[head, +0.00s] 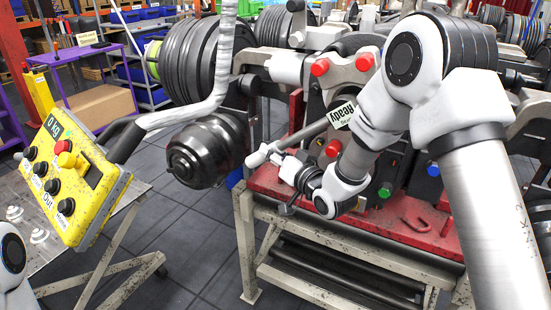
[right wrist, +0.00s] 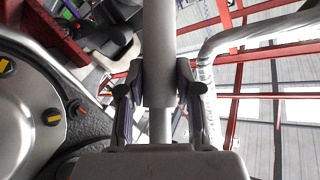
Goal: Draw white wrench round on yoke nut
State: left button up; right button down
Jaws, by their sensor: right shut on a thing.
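My right gripper (head: 278,161) is shut on a pale grey-white bar, which I take to be the wrench (head: 304,134). The bar slopes up to the right from a pale end at the gripper toward the machine, and its far end is hidden by a "Ready" tag and my arm. In the right wrist view, the two fingers (right wrist: 161,78) press on both sides of the wrench shaft (right wrist: 160,40), which has a thick part and a thinner part. I cannot make out the yoke nut or whether the wrench is seated on it. My left gripper is out of view.
A red-topped bench (head: 262,181) carries the machine, with red knobs (head: 320,67) near the wrench. A dark ribbed drum (head: 205,150) hangs left of the gripper. A yellow button box (head: 65,180) with a bent pale tube stands at the left. Open floor (head: 190,240) lies between.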

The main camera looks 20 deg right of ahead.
jog(key=shift+w+d+r, duration=0.1)
jog(key=shift+w+r, duration=0.05)
jog(key=shift+r, duration=0.1)
jog(key=shift+s+a+f, duration=0.35)
jog(key=shift+s+a, duration=0.05)
jog(key=shift+s, duration=0.05)
jog(key=s+a, duration=0.1)
jog(key=a, duration=0.1)
jog(key=s+a+b, duration=0.1)
jog(key=s+a, duration=0.1)
jog(key=shift+s+a+r, duration=0.1)
jog(key=shift+s+a, duration=0.05)
jog(key=shift+s, duration=0.15)
